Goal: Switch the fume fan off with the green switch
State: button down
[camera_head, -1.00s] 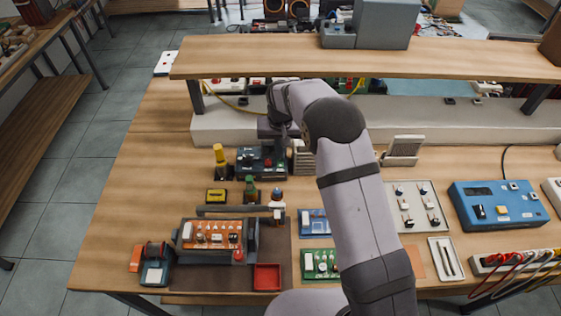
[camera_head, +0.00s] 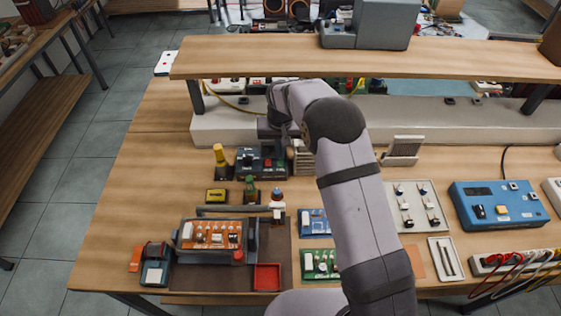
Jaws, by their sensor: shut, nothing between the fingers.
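My gripper (camera_head: 270,147) points down over the dark blue-grey box (camera_head: 247,166) with dark and red controls, behind the middle of the bench. Its fingers are small and dark here; they are shut with nothing held. Whether the fingertips touch the box I cannot tell. The gripper and wrist hide part of the box. I cannot make out a green switch on it, nor tell for sure which thing is the fume fan. A small green-topped item (camera_head: 250,188) stands in front of the box.
A raised wooden shelf (camera_head: 450,60) runs above and behind the gripper. An orange circuit board (camera_head: 211,236) in a holder, a yellow-topped item (camera_head: 220,157), a red tray (camera_head: 267,278) and a blue instrument (camera_head: 480,210) stand on the bench. My arm covers the bench's middle.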

jog(key=shift+f+b, duration=0.45)
jog(key=shift+f, duration=0.3)
dwell(0.7)
notch_tip(320, 180, up, 7)
jog(key=p, duration=0.4)
jog(key=shift+p, duration=0.4)
dwell(0.6)
